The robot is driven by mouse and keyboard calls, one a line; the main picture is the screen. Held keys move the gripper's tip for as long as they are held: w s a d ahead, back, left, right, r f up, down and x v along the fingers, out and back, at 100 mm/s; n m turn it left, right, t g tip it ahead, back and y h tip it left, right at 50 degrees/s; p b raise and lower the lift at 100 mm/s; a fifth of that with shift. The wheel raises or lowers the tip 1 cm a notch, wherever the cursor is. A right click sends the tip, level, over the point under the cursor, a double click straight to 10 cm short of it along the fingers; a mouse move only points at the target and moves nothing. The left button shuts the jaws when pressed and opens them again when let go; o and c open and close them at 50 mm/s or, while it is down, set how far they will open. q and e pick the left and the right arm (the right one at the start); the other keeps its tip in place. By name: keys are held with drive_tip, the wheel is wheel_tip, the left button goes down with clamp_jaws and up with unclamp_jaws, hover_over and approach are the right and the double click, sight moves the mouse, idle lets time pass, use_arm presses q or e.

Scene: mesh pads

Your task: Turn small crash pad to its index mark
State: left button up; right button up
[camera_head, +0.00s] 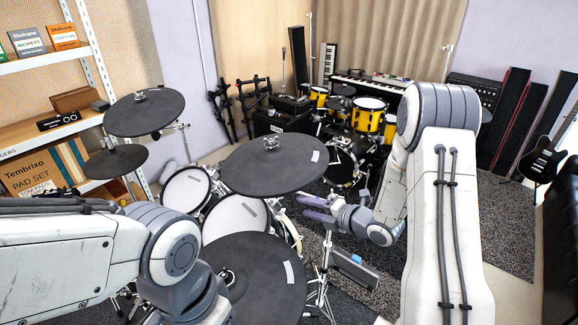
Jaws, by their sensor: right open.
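Several dark round cymbal pads stand on an electronic drum kit; I cannot tell for sure which is the small crash pad. A wide pad (258,170) at the centre has a pale mark near its right edge and a wing nut on top. Another pad (262,295) at the bottom has a pale strip on its right side. Two more, an upper pad (140,118) and a smaller pad (114,163), are at the left. My right gripper (311,208) is open, just below and right of the centre pad's edge, seemingly empty. My left gripper is out of view.
White mesh drum pads (234,219) sit under the cymbal pads, with chrome stands (322,285) around them. A shelf (50,62) with boxes stands at the left. A yellow drum kit (366,118) and a keyboard (370,84) are behind. Bare carpet shows at the right.

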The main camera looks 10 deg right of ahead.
sight(296, 190)
drive_tip(key=s+d+r+n+t+y+p, duration=0.1)
drive_tip(key=s+r+n+t+y+p, duration=0.15)
drive_tip(key=r+n+y, duration=0.2)
drive_tip(key=shift+m+g, duration=0.25)
drive_tip(key=shift+g, duration=0.2)
drive_tip(key=p+x, duration=0.1)
drive_tip(key=x, duration=0.1)
drive_tip(key=p+x, duration=0.2)
drive_tip(key=x, duration=0.1)
drive_tip(key=r+p+x, duration=0.1)
drive_tip(key=x, duration=0.2)
drive_tip(key=shift+w+a+p, duration=0.1)
drive_tip(key=shift+a+p, duration=0.1)
drive_tip(key=shift+p, duration=0.1)
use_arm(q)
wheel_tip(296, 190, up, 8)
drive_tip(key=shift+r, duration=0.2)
use_arm(e)
drive_tip(key=shift+w+a+f, duration=0.2)
drive_tip(key=shift+w, duration=0.05)
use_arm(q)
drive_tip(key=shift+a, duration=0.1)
use_arm(e)
drive_tip(key=c, duration=0.7)
clamp_jaws()
drive_tip(key=shift+r, duration=0.1)
